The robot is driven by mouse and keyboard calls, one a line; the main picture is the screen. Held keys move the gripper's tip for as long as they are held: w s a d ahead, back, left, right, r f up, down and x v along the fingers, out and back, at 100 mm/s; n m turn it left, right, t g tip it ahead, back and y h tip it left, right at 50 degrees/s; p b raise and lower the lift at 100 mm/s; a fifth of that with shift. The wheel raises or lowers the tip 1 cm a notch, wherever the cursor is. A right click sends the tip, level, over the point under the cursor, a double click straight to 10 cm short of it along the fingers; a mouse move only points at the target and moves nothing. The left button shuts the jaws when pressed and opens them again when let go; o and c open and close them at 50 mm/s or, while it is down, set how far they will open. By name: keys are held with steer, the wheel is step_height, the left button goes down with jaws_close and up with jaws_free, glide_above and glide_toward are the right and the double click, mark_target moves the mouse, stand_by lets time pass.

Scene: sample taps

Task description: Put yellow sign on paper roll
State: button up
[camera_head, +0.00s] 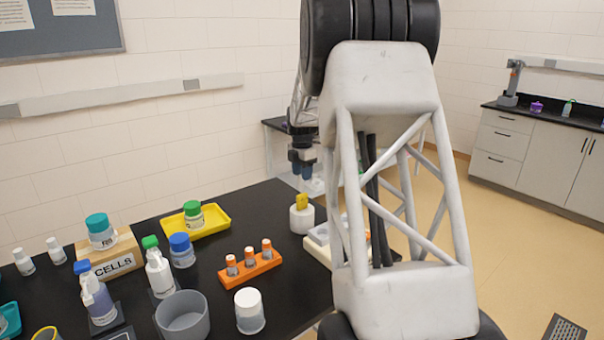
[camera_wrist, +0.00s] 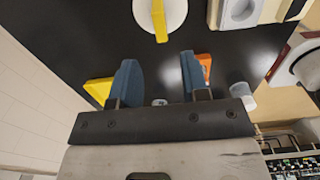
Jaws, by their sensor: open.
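The white paper roll (camera_head: 302,220) stands upright near the right edge of the black table. The yellow sign (camera_head: 302,200) shows at its top. My gripper (camera_head: 301,173) is above the roll in the head view. Its two blue fingers are apart with nothing between them in the wrist view (camera_wrist: 157,78), and the sign lies ahead of the gap.
A yellow tray (camera_head: 215,222) with a green-capped jar and an orange rack (camera_head: 250,268) of vials stand left of the roll. A white-lidded jar (camera_head: 249,312) and a grey bowl (camera_head: 183,318) are nearer. A pale holder (camera_head: 318,246) sits right of the roll, partly behind my arm.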

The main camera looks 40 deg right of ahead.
stand_by(0.4)
steer(key=s+a+r+m, duration=0.3)
steer(key=s+a, duration=0.2)
steer(key=a, duration=0.4)
steer(key=s+a+r+m+t, duration=0.1)
steer(key=s+a+r+m, duration=0.3)
steer(key=a, duration=0.5)
steer(key=s+a+r+m, duration=0.1)
steer(key=s+a+r, duration=0.2)
steer(key=s+a, duration=0.45)
steer(key=s+a+f+m, duration=0.1)
steer(key=s+a+m, duration=0.2)
steer(key=s+a, duration=0.3)
steer(key=s+a+f+m+t, duration=0.1)
steer(key=s+a+f+m, duration=0.1)
steer(key=s+a, duration=0.4)
steer(key=s+a+f+m, duration=0.2)
steer(key=s+a+m, duration=0.3)
steer(key=s, duration=0.8)
steer(key=shift+s+a+t, duration=0.25)
steer(key=shift+a+t, duration=0.05)
steer(key=shift+a, duration=0.25)
